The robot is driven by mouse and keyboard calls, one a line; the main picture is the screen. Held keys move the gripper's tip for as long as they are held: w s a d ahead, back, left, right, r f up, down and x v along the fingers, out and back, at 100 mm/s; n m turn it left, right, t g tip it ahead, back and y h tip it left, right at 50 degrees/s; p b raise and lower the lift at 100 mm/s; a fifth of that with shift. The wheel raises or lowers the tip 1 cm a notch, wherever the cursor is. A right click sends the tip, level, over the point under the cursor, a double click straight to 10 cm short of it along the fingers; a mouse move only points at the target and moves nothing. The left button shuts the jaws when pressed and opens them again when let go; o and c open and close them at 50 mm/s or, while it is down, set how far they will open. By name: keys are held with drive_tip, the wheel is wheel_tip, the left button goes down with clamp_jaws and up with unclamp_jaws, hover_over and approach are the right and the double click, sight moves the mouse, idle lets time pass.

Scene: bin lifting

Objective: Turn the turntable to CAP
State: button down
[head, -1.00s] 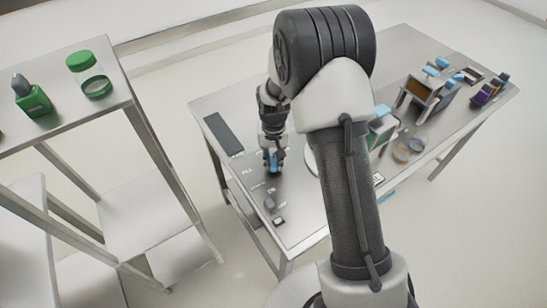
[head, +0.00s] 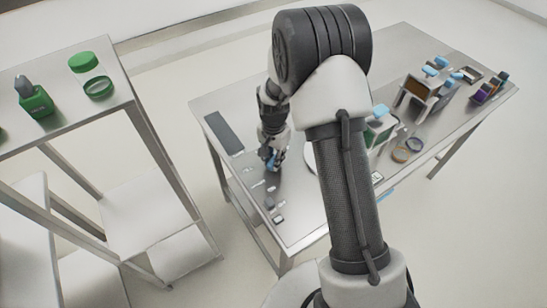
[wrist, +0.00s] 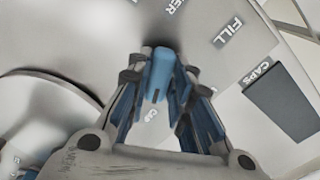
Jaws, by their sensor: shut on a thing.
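A blue upright peg (wrist: 160,72) stands between the fingertips of my gripper (wrist: 158,85) in the wrist view. My gripper is shut on this blue peg. In the head view my gripper (head: 272,160) is low over the left part of the steel table, with a little blue showing at its tips. A round pale disc (wrist: 45,112), which looks like the turntable, lies left of my gripper in the wrist view. In the head view my arm hides most of it. I cannot tell whether the peg belongs to the disc.
FILL (wrist: 228,32) and CAPS (wrist: 257,72) labels lie on the steel table (head: 300,232), CAPS beside a dark pad (wrist: 285,105). A small dark knob (head: 269,203) is in front of my gripper. A shelf (head: 60,130) with green items stands at left.

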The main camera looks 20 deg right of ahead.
idle(0.3)
drive_tip(key=c, duration=1.4)
unclamp_jaws()
drive_tip(key=shift+c, duration=0.2)
drive_tip(key=shift+r, duration=0.1)
wheel_tip(320, 180, up, 12)
